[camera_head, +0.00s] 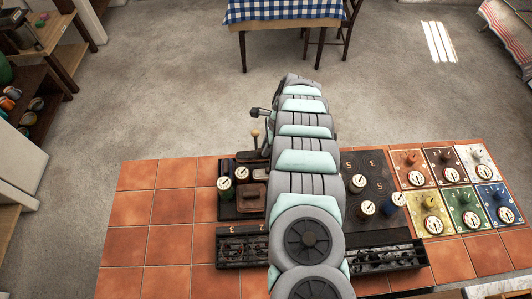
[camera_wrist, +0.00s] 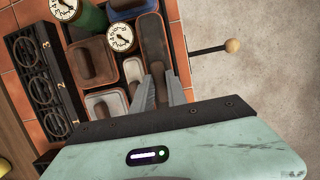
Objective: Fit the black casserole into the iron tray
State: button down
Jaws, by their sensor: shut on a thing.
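The iron tray (camera_head: 228,211) stands on the tiled counter left of my arm in the head view and holds several lidded pots. A long dark piece, apparently the black casserole (camera_wrist: 154,28), lies along the tray's outer side in the wrist view. My gripper (camera_wrist: 158,68) has its fingertips close together at the brown grip on this piece and appears shut on it. Whether the piece is seated or slightly raised I cannot tell. A rod with a wooden ball (camera_wrist: 232,46) sticks out beside it; it also shows in the head view (camera_head: 255,133).
Round dials on canisters (camera_head: 224,183) stand up within the tray. A black grate (camera_head: 242,247) lies in front of it. Right of my arm are a dark numbered panel (camera_head: 372,180) and coloured dial plates (camera_head: 430,211). Bare tiles (camera_head: 160,220) are free at left.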

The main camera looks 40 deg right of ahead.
jog(key=shift+f, duration=1.65)
jog(key=shift+w+f, duration=0.1)
jog(key=shift+f, duration=0.3)
jog(key=shift+b, duration=0.3)
jog(key=shift+f, duration=0.15)
jog(key=c, duration=1.3)
grip_release()
jog(key=shift+r, duration=0.25)
jog(key=v, duration=1.1)
jog(key=shift+r, duration=0.35)
jog(key=shift+d, duration=0.1)
